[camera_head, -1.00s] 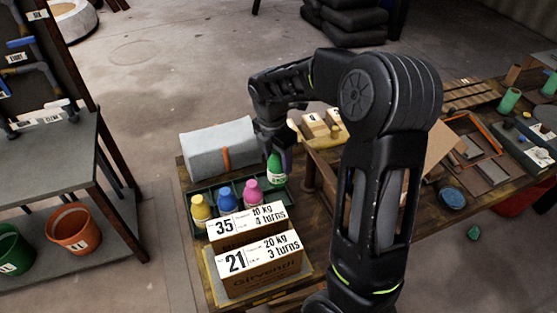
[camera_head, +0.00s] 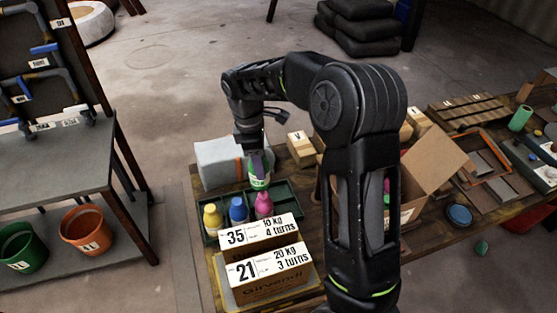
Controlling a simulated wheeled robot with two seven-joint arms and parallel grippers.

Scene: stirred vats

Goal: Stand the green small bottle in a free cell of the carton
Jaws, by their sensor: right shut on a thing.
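The green small bottle (camera_head: 260,181) has a white label and is upright. My right gripper (camera_head: 259,163) is shut on it and holds it above the back part of the dark green tray (camera_head: 291,196). The carton (camera_head: 434,166) is an open cardboard box with raised flaps, to the right on the bench. My right arm hides much of the carton, and its cells cannot be made out. A pink and a green spot show at its left side behind the arm. My left gripper is not in view.
A yellow bottle (camera_head: 212,219), a blue bottle (camera_head: 238,211) and a pink bottle (camera_head: 263,205) stand in the tray. Boxes marked 35 (camera_head: 262,231) and 21 (camera_head: 270,275) are in front. A grey block (camera_head: 215,163) stands behind the tray. A blue round lid (camera_head: 458,215) lies right of the carton.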

